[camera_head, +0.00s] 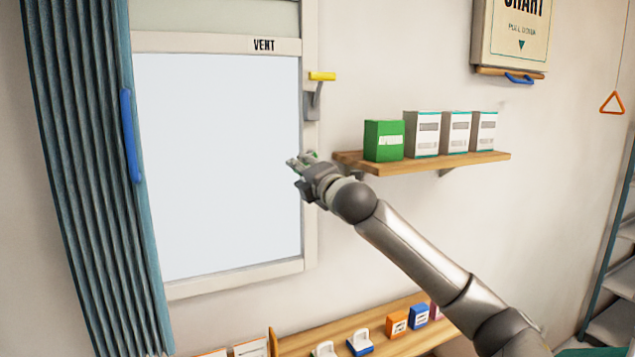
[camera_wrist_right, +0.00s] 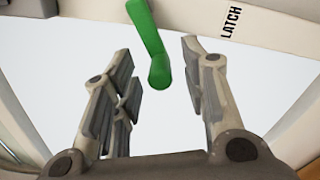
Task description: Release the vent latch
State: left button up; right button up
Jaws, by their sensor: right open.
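The vent window (camera_head: 218,160) has a pale pane in a light frame, with a VENT label (camera_head: 264,45) on its top bar. In the right wrist view, a green lever (camera_wrist_right: 158,62) hangs from a light bar beside a LATCH label (camera_wrist_right: 231,18). Its rounded end lies between the spread fingers of my right gripper (camera_wrist_right: 160,85), with gaps on both sides. In the head view, my right gripper (camera_head: 297,164) is in front of the pane's right edge, and the lever is mostly hidden there. My left gripper is out of view.
A yellow handle (camera_head: 322,76) sits on the window's right frame above my gripper. A wooden shelf (camera_head: 430,163) with a green box (camera_head: 383,140) and white boxes is close to my right arm. A blue-handled curtain (camera_head: 80,150) hangs left. A lower shelf (camera_head: 300,343) holds small items.

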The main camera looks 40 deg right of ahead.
jog(key=v, duration=1)
jog(key=shift+d, duration=0.1)
